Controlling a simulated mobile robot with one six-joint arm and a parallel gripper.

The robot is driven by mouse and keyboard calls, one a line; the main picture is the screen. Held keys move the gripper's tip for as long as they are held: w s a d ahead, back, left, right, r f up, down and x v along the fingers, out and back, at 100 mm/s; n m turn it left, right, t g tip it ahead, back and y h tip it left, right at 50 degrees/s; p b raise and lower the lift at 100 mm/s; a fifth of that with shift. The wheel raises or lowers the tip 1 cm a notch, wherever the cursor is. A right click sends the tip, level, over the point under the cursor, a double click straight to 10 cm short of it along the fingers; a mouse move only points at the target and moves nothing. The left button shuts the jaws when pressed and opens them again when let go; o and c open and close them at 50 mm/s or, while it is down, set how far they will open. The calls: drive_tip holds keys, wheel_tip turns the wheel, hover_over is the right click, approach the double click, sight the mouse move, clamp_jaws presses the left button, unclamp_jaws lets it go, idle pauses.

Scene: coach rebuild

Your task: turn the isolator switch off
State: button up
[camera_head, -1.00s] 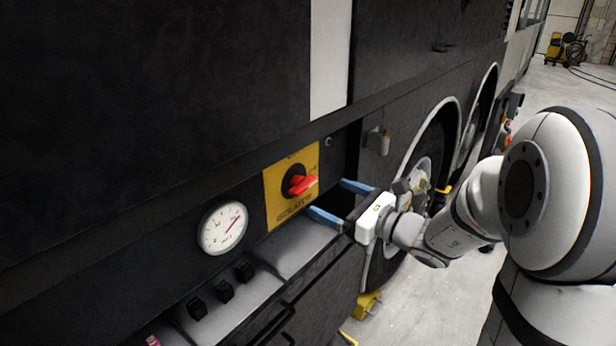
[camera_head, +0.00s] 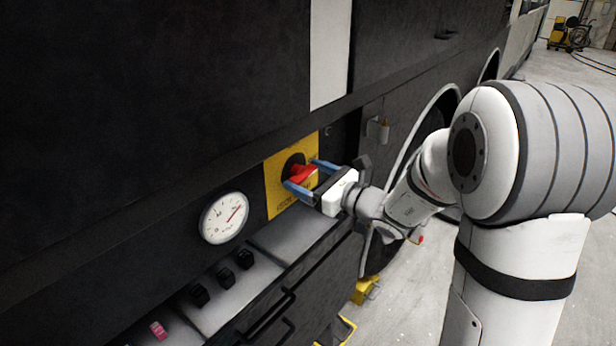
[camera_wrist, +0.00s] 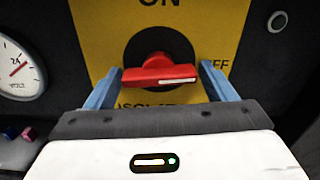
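The isolator switch is a red handle (camera_head: 303,173) on a black round base, set on a yellow plate (camera_head: 279,196) in the dark side of the coach. In the wrist view the red handle (camera_wrist: 160,71) lies nearly level, with a white mark on its right part. "ON" is printed above it and letters ending "FF" at its right. My gripper (camera_head: 306,176) is open, its blue fingers on either side of the handle. Whether the fingertips touch the plate cannot be told.
A round white gauge (camera_head: 224,218) is left of the plate, with several black knobs (camera_head: 223,278) on the ledge below. A pink block (camera_head: 158,330) lies at the lower left. A small bracket (camera_head: 377,130) and a wheel arch are to the right.

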drive_tip(key=c, duration=0.6)
drive_tip(key=shift+m, duration=0.6)
drive_tip(key=shift+c, duration=0.2)
drive_tip(key=o, duration=1)
drive_tip(key=b+v, duration=0.1)
drive_tip(key=v, duration=0.7)
drive_tip(key=shift+b, duration=0.35)
drive_tip(key=shift+a, duration=0.1)
